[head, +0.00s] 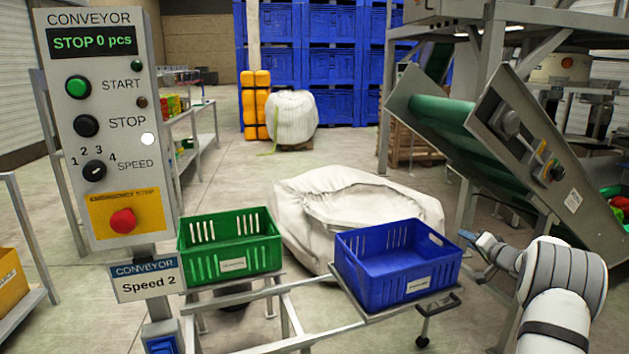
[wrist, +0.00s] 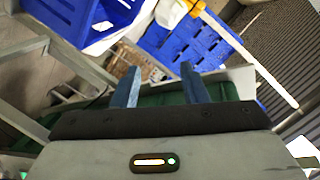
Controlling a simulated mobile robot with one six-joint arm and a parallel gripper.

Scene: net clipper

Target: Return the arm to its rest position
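My gripper (head: 470,238) shows at the right in the head view, at the end of my white and grey arm, just right of the blue crate. In the wrist view its two blue fingers (wrist: 160,85) stand apart with nothing between them. The gripper is open and empty. From the head view I cannot tell whether the fingertips touch the crate; a gap seems to show.
The blue crate (head: 369,289) and a green crate (head: 187,265) sit on a metal stand, both looking empty. The control panel (head: 148,190) reads STOP 0 pcs. A green inclined conveyor (head: 447,117) rises behind my arm. A white sack (head: 300,205) lies behind the crates.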

